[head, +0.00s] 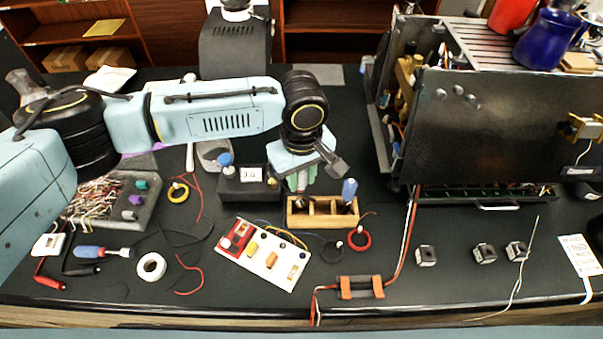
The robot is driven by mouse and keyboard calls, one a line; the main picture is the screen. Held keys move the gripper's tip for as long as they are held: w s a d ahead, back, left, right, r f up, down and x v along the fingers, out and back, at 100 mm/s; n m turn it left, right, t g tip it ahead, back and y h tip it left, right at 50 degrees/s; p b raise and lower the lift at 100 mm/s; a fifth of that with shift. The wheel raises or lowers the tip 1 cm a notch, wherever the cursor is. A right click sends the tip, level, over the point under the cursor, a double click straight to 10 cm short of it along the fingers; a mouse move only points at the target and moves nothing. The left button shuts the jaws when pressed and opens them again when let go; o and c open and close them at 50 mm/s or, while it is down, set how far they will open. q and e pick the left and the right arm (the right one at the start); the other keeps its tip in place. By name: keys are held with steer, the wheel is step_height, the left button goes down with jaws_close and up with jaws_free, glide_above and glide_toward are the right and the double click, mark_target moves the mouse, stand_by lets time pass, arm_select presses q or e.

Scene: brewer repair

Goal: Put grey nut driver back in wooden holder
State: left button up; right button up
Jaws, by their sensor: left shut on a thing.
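My left gripper (302,183) points down over the left part of the wooden holder (325,218). It is shut on what looks like the grey nut driver, which is mostly hidden by the fingers and wrist. I cannot tell whether the tool's lower end is inside the left compartment or just above it. The holder is an open wooden box with several compartments, and a blue-handled tool (349,190) stands upright at its right end. My right gripper is out of view.
A white board with coloured parts (264,254) lies in front of the holder, and a red wire coil (359,239) is close by. A small black box (248,185) stands to the left. The large opened machine (480,130) stands to the right. A blue-and-red screwdriver (101,252) lies at left.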

mark_target(302, 190)
arm_select(q)
steer(key=shift+f+b, duration=0.5)
steer(key=shift+f, duration=1.85)
steer(key=o, duration=1.1)
steer(key=shift+o, duration=0.3)
steer(key=o, duration=0.3)
